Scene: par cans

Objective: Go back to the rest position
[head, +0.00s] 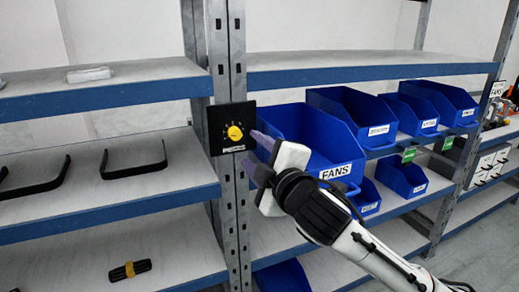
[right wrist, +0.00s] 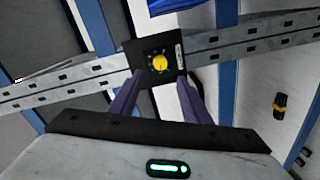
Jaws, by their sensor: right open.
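My right gripper (head: 258,157) is open and empty, its purple fingers pointing at a black panel with a yellow knob (head: 234,132) on the grey shelf post. In the right wrist view the two fingers (right wrist: 158,100) stand apart on either side below the yellow knob (right wrist: 159,63), with nothing between them. I cannot tell from these views whether a fingertip touches the panel. My right arm comes in from the lower right of the head view. My left gripper is not in view.
A blue bin labelled FANS (head: 338,172) stands just right of my right gripper, partly behind it. More blue bins (head: 372,118) line the right shelves. Black handles (head: 134,166) lie on the left shelf, and a black and yellow object (head: 130,270) lies below.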

